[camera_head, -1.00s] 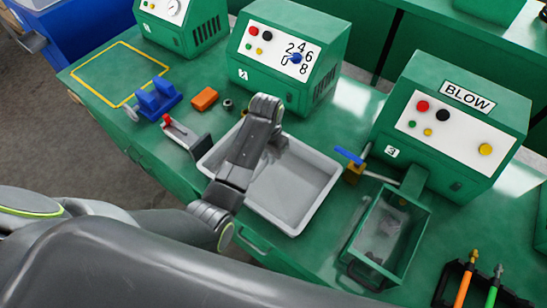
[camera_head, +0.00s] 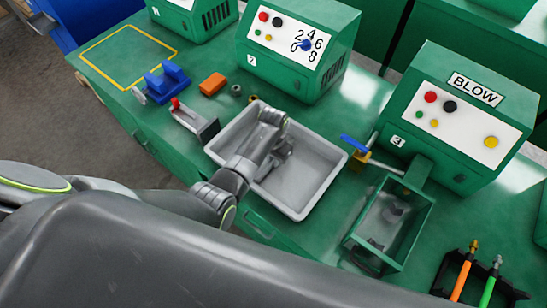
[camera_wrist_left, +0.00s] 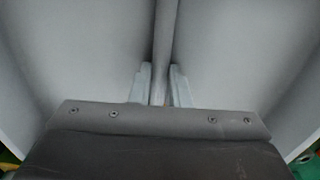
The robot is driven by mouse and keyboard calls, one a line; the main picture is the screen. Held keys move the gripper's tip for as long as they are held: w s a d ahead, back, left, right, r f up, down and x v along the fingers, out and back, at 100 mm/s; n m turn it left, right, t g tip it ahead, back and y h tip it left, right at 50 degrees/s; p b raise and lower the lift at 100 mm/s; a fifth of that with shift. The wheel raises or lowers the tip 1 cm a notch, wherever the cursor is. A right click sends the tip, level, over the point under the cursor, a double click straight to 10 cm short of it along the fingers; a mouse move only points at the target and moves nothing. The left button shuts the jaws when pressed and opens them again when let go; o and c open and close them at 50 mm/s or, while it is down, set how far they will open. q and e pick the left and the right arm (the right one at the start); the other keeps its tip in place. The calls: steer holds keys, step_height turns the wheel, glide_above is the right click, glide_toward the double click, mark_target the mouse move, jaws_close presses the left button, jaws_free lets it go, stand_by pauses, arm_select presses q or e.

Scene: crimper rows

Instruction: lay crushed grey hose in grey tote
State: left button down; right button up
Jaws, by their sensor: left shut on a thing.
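The grey tote (camera_head: 312,190) is a shallow, light grey tray on the green bench. My left arm reaches over its left part, and my left gripper (camera_head: 277,158) points down inside its outline. In the left wrist view the two fingertips (camera_wrist_left: 160,85) are shut on a thin grey hose (camera_wrist_left: 165,45), which runs straight away from the fingers. The pale tote floor and walls (camera_wrist_left: 75,60) fill the rest of that view. Whether the hose touches the floor, and its crushed part, I cannot tell. My right gripper is not in view.
A blue-handled valve (camera_head: 355,146) stands just right of the tote, with a green open box (camera_head: 425,222) beyond it. A red-tipped grey device (camera_head: 195,122) stands close at the left. Orange and green hoses (camera_head: 462,278) lie in a black holder at lower right.

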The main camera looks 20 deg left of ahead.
arm_select(q)
steer(key=shift+f, duration=0.1)
steer(key=c, duration=1.4)
jaws_free()
steer(key=shift+o, duration=0.2)
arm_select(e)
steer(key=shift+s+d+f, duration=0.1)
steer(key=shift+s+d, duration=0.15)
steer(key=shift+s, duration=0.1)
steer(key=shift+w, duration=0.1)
arm_select(q)
steer(key=shift+r, duration=0.7)
step_height(320, 180, up, 11)
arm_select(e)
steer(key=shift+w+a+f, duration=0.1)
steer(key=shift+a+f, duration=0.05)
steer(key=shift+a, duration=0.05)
arm_select(q)
steer(key=shift+f, duration=0.1)
